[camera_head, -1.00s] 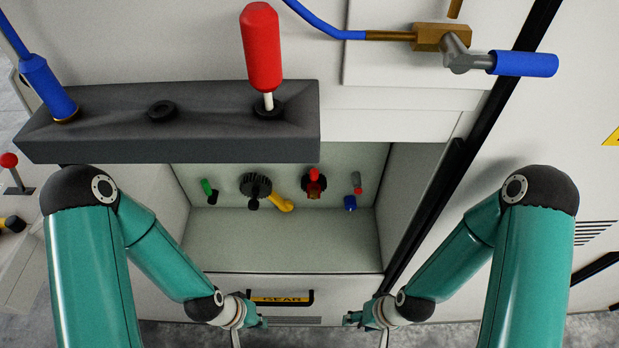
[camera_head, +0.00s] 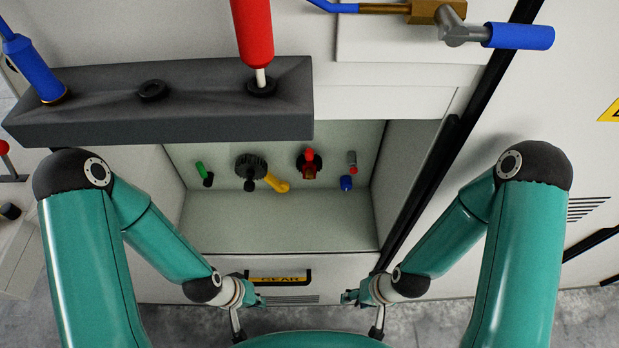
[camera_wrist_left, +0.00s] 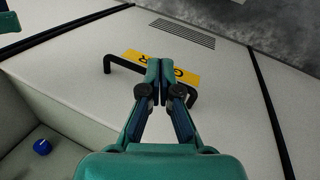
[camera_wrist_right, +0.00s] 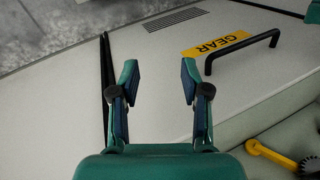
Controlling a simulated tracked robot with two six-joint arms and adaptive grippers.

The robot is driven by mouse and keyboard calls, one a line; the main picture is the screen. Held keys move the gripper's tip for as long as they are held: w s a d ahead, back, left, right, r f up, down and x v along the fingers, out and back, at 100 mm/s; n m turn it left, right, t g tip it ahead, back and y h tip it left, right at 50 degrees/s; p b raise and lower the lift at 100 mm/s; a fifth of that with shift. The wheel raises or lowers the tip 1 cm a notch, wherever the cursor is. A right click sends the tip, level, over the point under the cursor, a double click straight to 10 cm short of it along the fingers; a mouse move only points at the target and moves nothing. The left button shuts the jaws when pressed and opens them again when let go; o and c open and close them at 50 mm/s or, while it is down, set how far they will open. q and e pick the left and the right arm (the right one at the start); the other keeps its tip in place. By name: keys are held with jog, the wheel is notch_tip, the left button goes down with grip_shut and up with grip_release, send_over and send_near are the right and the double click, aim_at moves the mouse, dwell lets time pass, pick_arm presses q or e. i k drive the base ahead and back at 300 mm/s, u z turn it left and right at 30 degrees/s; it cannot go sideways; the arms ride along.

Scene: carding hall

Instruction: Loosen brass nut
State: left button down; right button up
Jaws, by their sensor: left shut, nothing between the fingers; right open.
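A brass-coloured block (camera_head: 436,11), partly cut by the top edge of the head view, carries a brass sleeve (camera_head: 384,8) with a blue hose on its left. A grey elbow (camera_head: 458,30) with a blue handle (camera_head: 520,36) leaves its right side. Which brass part is the nut I cannot tell. My left gripper (camera_head: 262,300) is low in front of the cabinet, far below the brass parts; in its wrist view the fingertips (camera_wrist_left: 160,66) are shut together and empty. My right gripper (camera_head: 346,297) is level with it, open and empty (camera_wrist_right: 160,72).
A dark grey ledge (camera_head: 200,128) with a red handle (camera_head: 253,30) and a blue handle (camera_head: 32,65) juts out above a recess (camera_head: 270,238). The recess holds a black knob (camera_head: 250,164) and small coloured levers. A black GEAR drawer handle (camera_head: 310,275) sits between my grippers.

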aim_at(308, 172)
jog(key=u, duration=0.05)
jog(key=k, duration=0.5)
jog(key=z, duration=4.6)
jog(key=k, duration=0.1)
jog(key=u, duration=3)
jog(key=k, duration=1.25)
jog(key=u, duration=1)
jog(key=i, duration=1)
jog(key=z, duration=0.05)
